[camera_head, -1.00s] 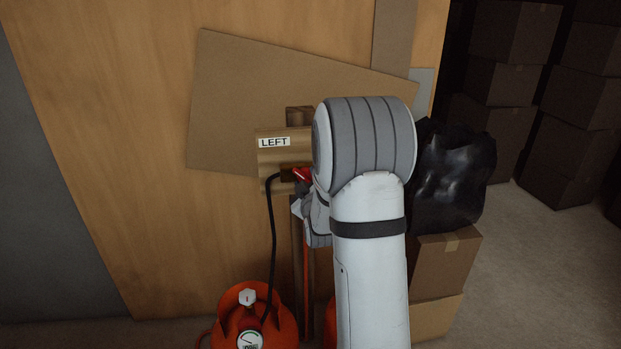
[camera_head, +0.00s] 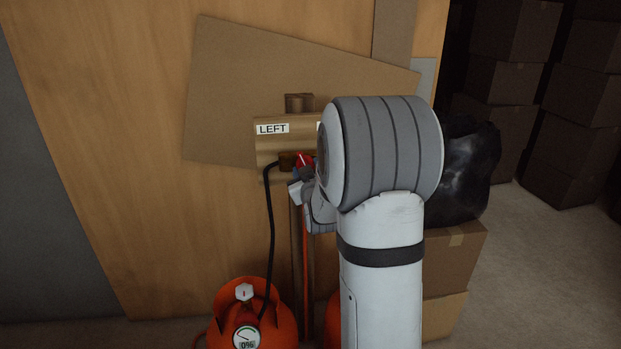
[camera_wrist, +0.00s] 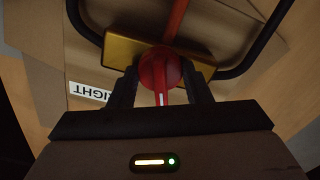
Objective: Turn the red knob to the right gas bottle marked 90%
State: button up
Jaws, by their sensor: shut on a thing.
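In the head view my gripper (camera_head: 300,182) is partly hidden by my arm. A LEFT label (camera_head: 272,129) is left of the knob. The left orange gas bottle (camera_head: 270,318) has a gauge (camera_head: 246,337) too small to read surely. A second orange bottle (camera_head: 332,322) is mostly hidden behind my arm.
A black hose (camera_head: 271,230) runs from the knob block to the left bottle. An orange hose (camera_head: 306,260) hangs below. A black bag (camera_head: 470,175) rests on cardboard boxes (camera_head: 455,265) at right. Stacked boxes (camera_head: 580,110) stand behind, with bare floor in front.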

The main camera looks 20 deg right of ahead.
jog(key=m+b, duration=0.3)
jog(key=m, duration=0.1)
jog(key=m+b, duration=0.3)
jog(key=m, duration=0.2)
jog(key=m+b, duration=0.4)
jog(key=shift+r+m, duration=0.3)
jog(key=shift+f, duration=0.1)
dwell(0.3)
jog(key=o, duration=1)
jog(key=shift+s, duration=0.1)
